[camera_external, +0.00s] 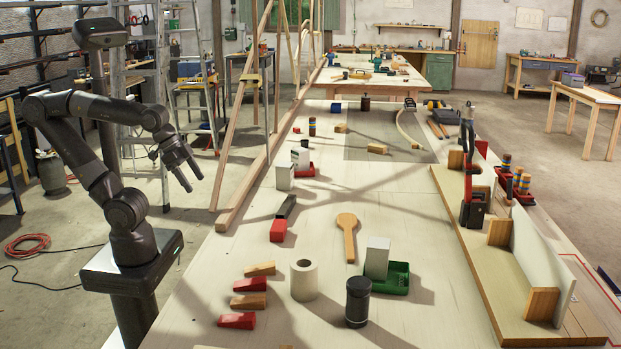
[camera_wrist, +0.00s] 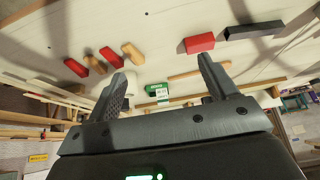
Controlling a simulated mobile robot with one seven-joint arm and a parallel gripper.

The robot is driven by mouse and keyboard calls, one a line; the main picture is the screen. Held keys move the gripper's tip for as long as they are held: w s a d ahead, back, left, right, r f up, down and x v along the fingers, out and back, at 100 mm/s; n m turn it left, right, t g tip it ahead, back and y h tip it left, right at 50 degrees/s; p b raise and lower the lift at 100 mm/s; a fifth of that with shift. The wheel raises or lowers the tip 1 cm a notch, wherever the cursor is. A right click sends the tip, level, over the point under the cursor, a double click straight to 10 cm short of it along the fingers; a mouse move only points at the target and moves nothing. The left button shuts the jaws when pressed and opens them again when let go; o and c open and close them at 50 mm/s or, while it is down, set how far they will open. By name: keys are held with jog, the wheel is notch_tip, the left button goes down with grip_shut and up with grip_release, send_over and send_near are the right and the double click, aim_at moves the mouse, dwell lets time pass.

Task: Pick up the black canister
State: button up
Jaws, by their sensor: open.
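The black canister (camera_external: 358,302) stands upright on the near part of the long workbench (camera_external: 420,300) in the external view, just in front of the green tray. A smaller dark canister (camera_external: 366,103) stands much farther back on the bench. My gripper (camera_external: 194,184) is open and empty, in the air left of the bench, well apart from the near canister. In the wrist view my gripper (camera_wrist: 162,72) shows its two fingers spread with nothing held between them. I cannot make out the black canister in the wrist view.
A white roll (camera_external: 304,280) stands left of the canister. A green tray (camera_external: 398,279) with a white block (camera_external: 377,258) is behind it. Red wedges (camera_external: 237,320) and wooden wedges (camera_external: 249,301) lie near the left edge. A wooden paddle (camera_external: 347,236) lies behind. A lath fixture (camera_external: 478,270) lines the right.

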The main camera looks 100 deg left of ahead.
dwell(0.3)
jog(key=w+d+r+m+h, duration=0.1)
jog(key=w+d+r, duration=0.15)
jog(key=w, duration=0.35)
jog(key=w+d+r+m, duration=0.1)
jog(key=w+r, duration=0.3)
jog(key=w, duration=0.3)
jog(key=m+g+h, duration=0.2)
jog(key=m+g, duration=0.1)
jog(key=m, duration=0.5)
send_over(355, 277)
jog(key=s+a, duration=0.2)
notch_tip(355, 277, down, 12)
jog(key=x, duration=0.5)
jog(key=shift+w+d+f, duration=0.2)
jog(key=shift+w+f, duration=0.05)
jog(key=shift+w, duration=0.05)
jog(key=x, duration=0.2)
jog(key=d+x, duration=0.1)
jog(key=x, duration=0.2)
jog(key=shift+w+r, duration=0.1)
jog(key=shift+r, duration=0.05)
jog(key=shift+h, duration=0.3)
